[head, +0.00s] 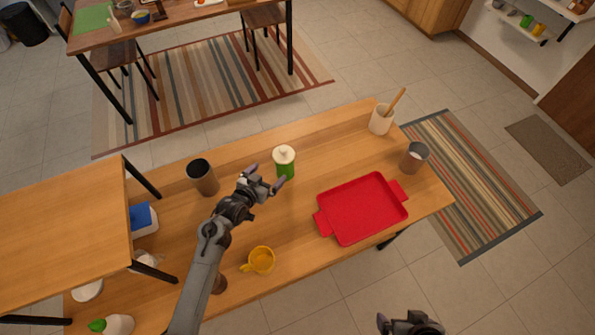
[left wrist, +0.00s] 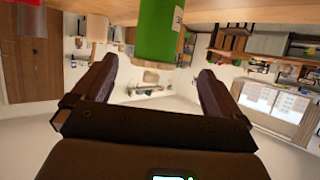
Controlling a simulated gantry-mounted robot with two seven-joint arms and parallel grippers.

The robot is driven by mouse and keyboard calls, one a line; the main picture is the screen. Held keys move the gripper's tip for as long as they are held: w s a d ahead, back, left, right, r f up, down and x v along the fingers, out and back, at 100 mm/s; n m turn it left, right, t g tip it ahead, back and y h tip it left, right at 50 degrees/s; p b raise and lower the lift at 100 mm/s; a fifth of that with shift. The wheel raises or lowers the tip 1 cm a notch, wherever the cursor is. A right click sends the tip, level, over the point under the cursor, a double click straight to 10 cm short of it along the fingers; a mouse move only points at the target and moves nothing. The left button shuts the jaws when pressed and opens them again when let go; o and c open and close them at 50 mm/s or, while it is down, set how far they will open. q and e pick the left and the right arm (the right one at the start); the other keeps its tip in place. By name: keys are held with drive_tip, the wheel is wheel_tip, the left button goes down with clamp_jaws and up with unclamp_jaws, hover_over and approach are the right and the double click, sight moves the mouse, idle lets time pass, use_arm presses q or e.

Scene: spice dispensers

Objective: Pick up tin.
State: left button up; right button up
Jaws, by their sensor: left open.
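A green tin with a cream lid (head: 284,162) stands upright on the wooden table. My left gripper (head: 267,177) is open at the tin's near left side, with its fingers pointing toward it. In the left wrist view the green tin (left wrist: 157,28) hangs into the top of the picture, upside down, ahead of the spread fingers of the left gripper (left wrist: 157,68). Nothing is between the fingers, and I cannot tell whether one touches the tin. My right gripper (head: 410,322) is at the bottom edge, away from the table, its jaws unclear.
A dark metal cup (head: 202,177) stands left of the tin. A red tray (head: 362,208) lies to the right, with a yellow cup (head: 261,260) nearer the front. A white crock with a wooden utensil (head: 381,120) and a grey cup (head: 414,157) stand at the right end.

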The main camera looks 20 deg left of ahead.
sight(279, 165)
use_arm(q)
drive_tip(key=b+x, duration=0.1)
drive_tip(key=x, duration=0.3)
drive_tip(key=shift+w+d+f, duration=0.1)
drive_tip(key=shift+w, duration=0.2)
drive_tip(key=shift+w+d+f+b, duration=0.1)
drive_tip(key=shift+w+d+b, duration=0.05)
drive_tip(key=shift+w+b, duration=0.5)
drive_tip(key=b+x, duration=0.3)
drive_tip(key=b, duration=0.1)
drive_tip(key=shift+w+d+f, duration=0.1)
drive_tip(key=shift+d+f, duration=0.1)
drive_tip(key=shift+f, duration=0.1)
drive_tip(key=shift+w+d+b, duration=0.15)
drive_tip(key=shift+w+b, duration=0.65)
drive_tip(key=shift+b, duration=0.1)
drive_tip(key=shift+c, duration=0.2)
drive_tip(key=c, duration=0.9)
drive_tip(key=shift+c, duration=1)
drive_tip(key=shift+r, duration=0.15)
